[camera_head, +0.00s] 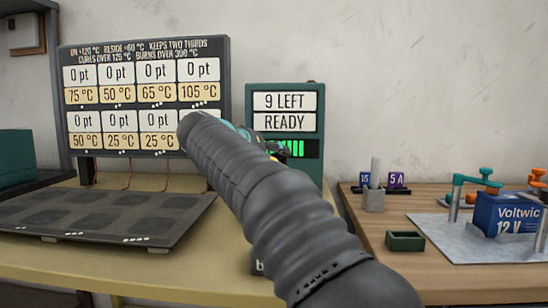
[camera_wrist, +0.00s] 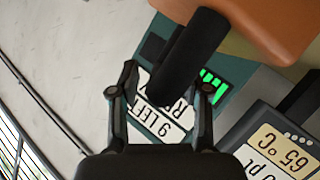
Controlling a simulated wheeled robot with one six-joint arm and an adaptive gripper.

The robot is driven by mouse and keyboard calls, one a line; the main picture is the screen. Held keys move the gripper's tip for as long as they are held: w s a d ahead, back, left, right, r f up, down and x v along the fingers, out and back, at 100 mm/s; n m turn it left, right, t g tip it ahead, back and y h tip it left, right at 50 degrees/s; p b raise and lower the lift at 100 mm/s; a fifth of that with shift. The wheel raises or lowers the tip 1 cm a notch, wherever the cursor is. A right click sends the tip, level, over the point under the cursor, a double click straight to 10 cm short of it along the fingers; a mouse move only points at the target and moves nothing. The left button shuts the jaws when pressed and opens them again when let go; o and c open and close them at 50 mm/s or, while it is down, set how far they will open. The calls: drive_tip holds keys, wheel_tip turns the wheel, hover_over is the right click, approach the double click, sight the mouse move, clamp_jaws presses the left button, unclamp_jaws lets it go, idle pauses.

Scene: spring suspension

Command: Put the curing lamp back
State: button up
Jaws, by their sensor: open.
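In the wrist view, a black rod-like handle (camera_wrist: 190,55) runs up to a large orange-brown body (camera_wrist: 275,22); this looks like the curing lamp, though I cannot be sure. My gripper (camera_wrist: 168,78) is open, one finger on each side of the handle's lower end. I cannot tell whether either finger touches it. Behind the handle is the green box (camera_head: 313,170) with the "9 LEFT" and "READY" panels. In the head view, my arm covers most of my gripper and hides the lamp; only small teal and yellow bits show beside the arm.
A dark display board (camera_head: 145,48) with point and temperature panels stands at the left, behind a dark tiled plate (camera_head: 95,218) on the yellowish table (camera_head: 150,280). A wooden bench (camera_head: 375,222) at the right holds a blue battery (camera_head: 505,215) and a small green tray (camera_head: 405,241).

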drive_tip(key=shift+s+a+r, duration=0.2)
drive_tip(key=shift+s, duration=0.05)
drive_tip(key=v, duration=1.1)
drive_tip(key=shift+s, duration=0.2)
